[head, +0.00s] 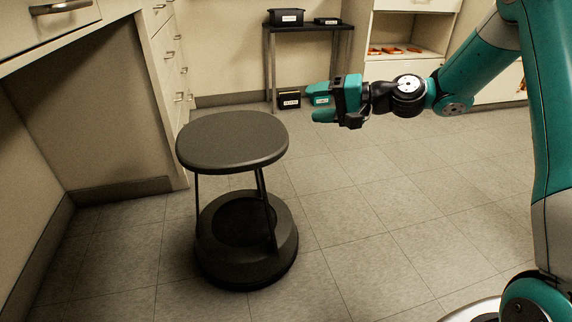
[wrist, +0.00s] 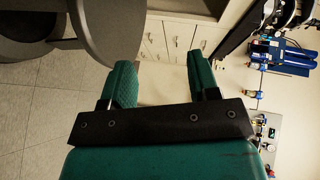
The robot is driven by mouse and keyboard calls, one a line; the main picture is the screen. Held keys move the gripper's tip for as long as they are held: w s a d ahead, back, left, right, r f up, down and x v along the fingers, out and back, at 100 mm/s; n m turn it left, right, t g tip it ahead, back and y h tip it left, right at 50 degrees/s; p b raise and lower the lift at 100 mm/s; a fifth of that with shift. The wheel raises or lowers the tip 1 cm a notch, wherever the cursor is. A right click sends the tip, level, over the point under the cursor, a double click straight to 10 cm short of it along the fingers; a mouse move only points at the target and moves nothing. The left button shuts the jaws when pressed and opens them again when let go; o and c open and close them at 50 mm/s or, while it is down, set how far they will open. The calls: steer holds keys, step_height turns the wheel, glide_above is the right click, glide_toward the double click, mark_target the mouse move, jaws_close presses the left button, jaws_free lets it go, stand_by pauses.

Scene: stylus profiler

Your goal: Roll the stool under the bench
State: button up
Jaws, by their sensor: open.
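The stool (head: 232,140) stands upright on the tiled floor in the head view, with a dark rounded seat, thin legs and a wide round base (head: 247,262). The bench (head: 60,40) is at the left, with an open knee space (head: 100,125) beneath it. The stool is outside that space, to its right. My gripper (head: 318,102) is open and empty, to the right of the seat and apart from it in the head view. In the wrist view my gripper (wrist: 162,80) shows two green fingers, with the stool seat (wrist: 115,25) beyond them at upper left.
Bench drawers (head: 170,50) border the knee space on its right. A small dark table (head: 310,30) with black boxes stands at the back wall. A pale shelf cabinet (head: 415,25) is at back right. Floor (head: 360,220) to the right of the stool is clear.

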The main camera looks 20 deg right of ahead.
mark_target(285, 131)
steer(key=w+d+f+m+t+b, duration=0.2)
steer(key=d+f+b, duration=0.25)
steer(key=f, duration=0.35)
steer(key=w+d+f+m+t+b, duration=0.2)
steer(key=d+f+m+b, duration=0.15)
steer(key=f+b, duration=0.3)
steer(key=shift+n, duration=0.45)
steer(key=shift+w+d+f+p+x, duration=0.1)
steer(key=shift+p+x, duration=1.25)
steer(key=shift+x, duration=1.45)
steer(key=shift+w+d+f+p+x, duration=0.15)
steer(key=shift+p+x, duration=1.15)
steer(key=shift+x, duration=1.45)
steer(key=shift+w+d+f+p+x, duration=0.1)
steer(key=shift+p+x, duration=1.25)
steer(key=shift+x, duration=1.45)
jaws_close()
steer(key=shift+d, duration=0.15)
